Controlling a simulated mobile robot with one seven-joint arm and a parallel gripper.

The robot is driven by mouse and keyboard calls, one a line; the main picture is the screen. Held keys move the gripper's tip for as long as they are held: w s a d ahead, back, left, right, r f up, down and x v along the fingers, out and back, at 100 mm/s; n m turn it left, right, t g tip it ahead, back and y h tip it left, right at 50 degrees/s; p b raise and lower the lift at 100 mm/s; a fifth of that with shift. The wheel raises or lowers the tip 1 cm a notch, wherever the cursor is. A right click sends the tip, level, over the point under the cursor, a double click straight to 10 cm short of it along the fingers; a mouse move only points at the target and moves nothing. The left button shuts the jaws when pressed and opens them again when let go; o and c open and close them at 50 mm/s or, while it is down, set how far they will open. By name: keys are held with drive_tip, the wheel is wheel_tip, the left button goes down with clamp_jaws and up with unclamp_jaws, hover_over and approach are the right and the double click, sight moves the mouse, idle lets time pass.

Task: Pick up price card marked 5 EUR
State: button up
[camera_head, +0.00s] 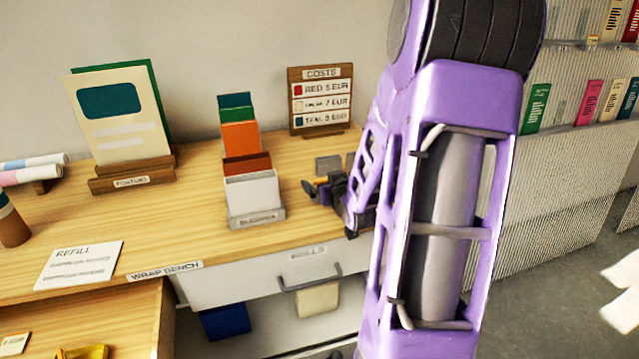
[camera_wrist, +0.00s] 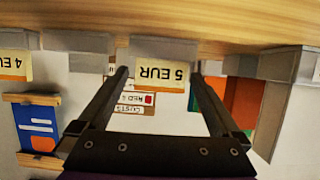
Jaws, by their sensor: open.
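The price card marked 5 EUR (camera_wrist: 160,76) shows upside down in the wrist view, cream with an orange edge, against a grey block (camera_wrist: 163,48). My gripper (camera_wrist: 160,80) is open, with one finger on each side of the card in that picture. I cannot tell whether the fingers touch it or how far off it is in depth. In the head view my gripper (camera_head: 312,189) is low over the right part of the wrap bench (camera_head: 190,245). The 5 EUR card cannot be made out there.
A card marked 4 EUR (camera_wrist: 12,66) is at the wrist view's left. The costs sign (camera_head: 321,100), a sleeve holder (camera_head: 257,218) and a poster stand (camera_head: 132,180) stand on the bench. Small grey blocks (camera_head: 328,164) sit behind my gripper.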

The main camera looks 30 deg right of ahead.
drive_tip(key=shift+s, duration=0.15)
drive_tip(key=shift+c, duration=0.7)
drive_tip(key=c, duration=1.2)
drive_tip(key=shift+r, duration=0.15)
